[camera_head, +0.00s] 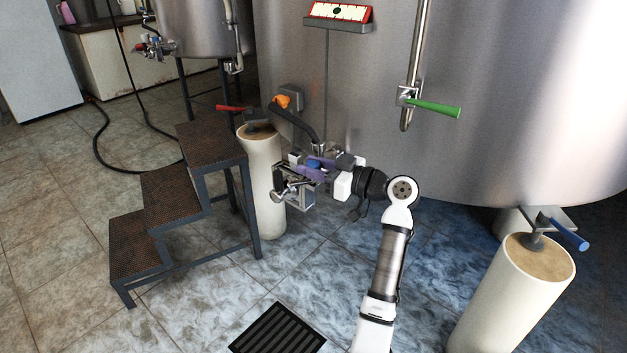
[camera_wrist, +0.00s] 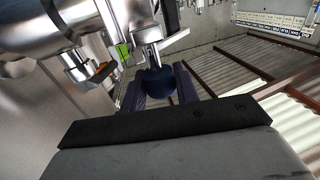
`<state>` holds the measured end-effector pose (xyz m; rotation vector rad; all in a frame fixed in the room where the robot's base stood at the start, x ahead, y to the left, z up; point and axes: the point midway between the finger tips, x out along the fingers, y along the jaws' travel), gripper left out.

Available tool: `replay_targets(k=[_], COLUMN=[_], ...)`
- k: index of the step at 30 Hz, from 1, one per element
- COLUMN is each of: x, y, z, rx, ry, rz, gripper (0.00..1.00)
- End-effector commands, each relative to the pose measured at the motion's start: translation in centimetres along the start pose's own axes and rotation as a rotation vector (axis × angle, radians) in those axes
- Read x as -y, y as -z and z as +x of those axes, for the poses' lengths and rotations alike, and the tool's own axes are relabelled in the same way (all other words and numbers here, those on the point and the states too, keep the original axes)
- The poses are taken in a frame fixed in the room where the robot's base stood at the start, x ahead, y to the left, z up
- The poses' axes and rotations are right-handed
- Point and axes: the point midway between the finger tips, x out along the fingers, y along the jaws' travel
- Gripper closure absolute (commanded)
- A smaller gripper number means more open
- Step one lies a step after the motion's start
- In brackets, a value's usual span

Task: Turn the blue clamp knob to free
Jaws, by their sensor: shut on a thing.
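The blue clamp knob (camera_wrist: 158,82) is dark blue and round, on a metal stem below shiny pipe fittings in the wrist view. In the head view a bit of the blue knob (camera_head: 314,163) shows among the fittings at the tank's outlet. My gripper (camera_head: 312,170) reaches it from the right. In the wrist view the purple fingers of my gripper (camera_wrist: 160,88) stand on both sides of the knob and are shut on it. The knob's far side and its exact turn are hidden.
A large steel tank (camera_head: 480,80) fills the back. Brown steps (camera_head: 172,196) stand left of a cream pillar (camera_head: 265,190). A green-handled valve (camera_head: 432,107) is at upper right. A blue-handled lever (camera_head: 568,232) is at far right. A floor grate (camera_head: 277,330) lies in front.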

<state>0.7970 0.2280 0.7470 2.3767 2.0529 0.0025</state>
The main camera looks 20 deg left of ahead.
Motion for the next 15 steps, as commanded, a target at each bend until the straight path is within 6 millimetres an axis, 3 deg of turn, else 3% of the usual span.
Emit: replay_targets(k=[15], x=[-0.08], y=[0.05], z=[0.16], rx=[-0.001], ry=[0.434], rz=[0.001], gripper=[0.93])
